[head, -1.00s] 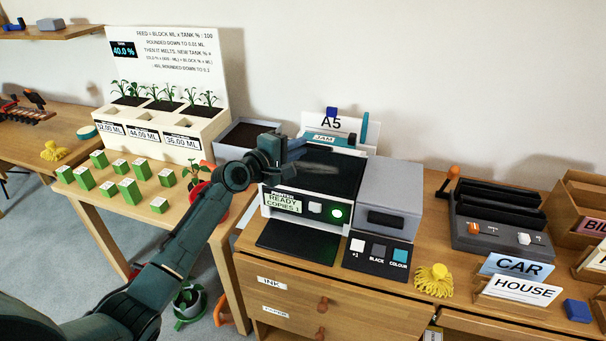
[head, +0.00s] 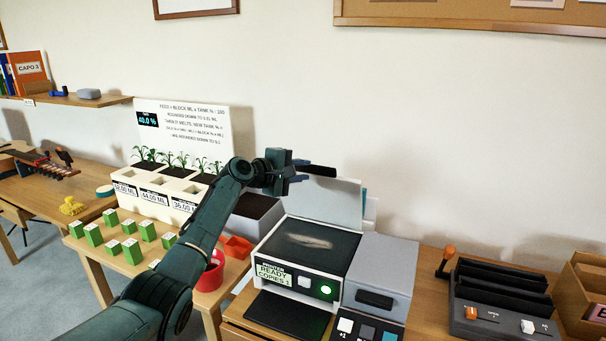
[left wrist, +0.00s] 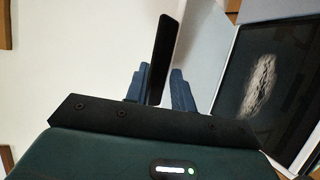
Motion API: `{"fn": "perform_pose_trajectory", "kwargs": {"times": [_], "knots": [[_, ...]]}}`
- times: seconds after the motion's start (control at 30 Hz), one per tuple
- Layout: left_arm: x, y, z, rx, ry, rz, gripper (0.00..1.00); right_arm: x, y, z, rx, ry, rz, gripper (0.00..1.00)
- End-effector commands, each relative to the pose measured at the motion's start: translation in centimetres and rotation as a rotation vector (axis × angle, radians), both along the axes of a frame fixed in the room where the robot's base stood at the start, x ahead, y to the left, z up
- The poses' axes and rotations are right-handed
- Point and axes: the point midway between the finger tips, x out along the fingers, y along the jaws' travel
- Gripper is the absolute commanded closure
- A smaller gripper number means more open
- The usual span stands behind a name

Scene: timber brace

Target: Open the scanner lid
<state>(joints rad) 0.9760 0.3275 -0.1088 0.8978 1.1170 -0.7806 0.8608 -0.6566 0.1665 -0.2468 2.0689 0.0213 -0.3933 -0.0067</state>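The scanner (head: 300,285) stands on the desk with a lit panel reading READY. Its pale lid (head: 335,195) stands raised behind the dark glass (head: 285,235), which carries a pale fluffy streak. In the left wrist view the lid (left wrist: 205,35) rises beside the glass (left wrist: 262,95). My left gripper (head: 300,171) is above the rear left of the scanner, at the lid's upper edge. A black bar (left wrist: 163,55) lies between its blue fingers (left wrist: 159,88). A narrow gap shows beside the bar, so the fingers look parted around it. My right gripper is not in view.
A grey box unit (head: 385,270) adjoins the scanner on the right. A planter (head: 165,185) and several green blocks (head: 130,250) are to the left, with a red pot (head: 210,272) near my arm. A dark slotted device (head: 505,300) stands further right.

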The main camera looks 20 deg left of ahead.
Motion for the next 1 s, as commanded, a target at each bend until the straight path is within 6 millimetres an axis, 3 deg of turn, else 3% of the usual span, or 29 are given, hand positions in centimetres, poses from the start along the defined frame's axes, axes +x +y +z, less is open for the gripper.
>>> {"fn": "perform_pose_trajectory", "kwargs": {"times": [0.47, 0.67, 1.0], "knots": [[-0.6, 0.2, 0.0, 0.001, 0.0, 0.0, 0.67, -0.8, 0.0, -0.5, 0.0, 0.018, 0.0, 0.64], [-2.9, 1.3, 0.6, 0.004, -0.002, 0.0, 0.67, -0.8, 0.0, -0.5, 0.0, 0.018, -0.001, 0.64], [-8.7, 4.1, 2.2, 0.004, -0.002, 0.0, 0.67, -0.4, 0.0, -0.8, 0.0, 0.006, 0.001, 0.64]]}}
